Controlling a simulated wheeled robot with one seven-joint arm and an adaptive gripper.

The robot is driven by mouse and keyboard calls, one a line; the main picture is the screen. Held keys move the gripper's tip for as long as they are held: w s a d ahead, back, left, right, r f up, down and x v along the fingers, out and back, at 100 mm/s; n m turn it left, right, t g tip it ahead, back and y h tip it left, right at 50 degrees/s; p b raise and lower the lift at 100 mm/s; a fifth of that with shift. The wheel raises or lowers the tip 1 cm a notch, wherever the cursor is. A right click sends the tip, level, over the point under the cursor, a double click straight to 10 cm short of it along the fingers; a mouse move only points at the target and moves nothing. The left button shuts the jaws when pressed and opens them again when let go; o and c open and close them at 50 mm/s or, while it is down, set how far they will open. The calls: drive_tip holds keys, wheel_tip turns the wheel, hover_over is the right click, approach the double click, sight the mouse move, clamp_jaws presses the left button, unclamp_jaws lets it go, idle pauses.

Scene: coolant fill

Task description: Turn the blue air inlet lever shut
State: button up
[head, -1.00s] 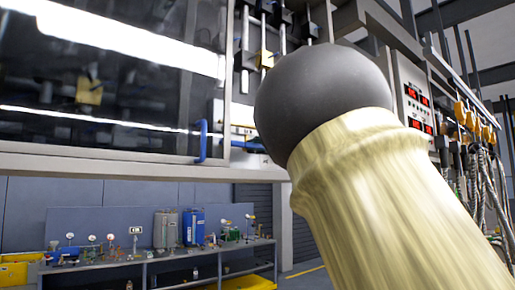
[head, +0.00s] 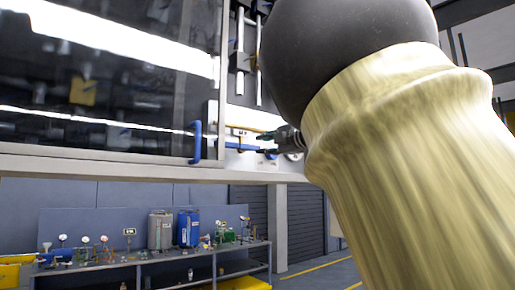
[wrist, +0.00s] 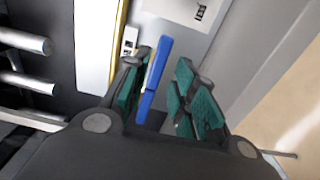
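The blue air inlet lever (head: 242,147) shows in the head view as a short, nearly level bar on a pale panel, beside the glass-fronted cabinet. My gripper (head: 268,143) is at its right end, seen small and partly hidden by my arm. In the wrist view the lever (wrist: 156,66) is a slim blue bar that reaches between the fingers of my gripper (wrist: 166,68). The green-padded fingers are apart. The lever lies close to the left finger, with a clear gap to the right finger. I cannot tell whether the left finger touches it.
A blue cabinet handle (head: 196,142) stands left of the lever. A yellow bar (head: 245,128) runs just above the lever. Metal rods (wrist: 24,42) show at left in the wrist view. A low bench (head: 150,262) with tanks stands below. My arm covers the right side.

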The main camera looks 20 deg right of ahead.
drive_tip(key=v, duration=0.4)
idle(0.6)
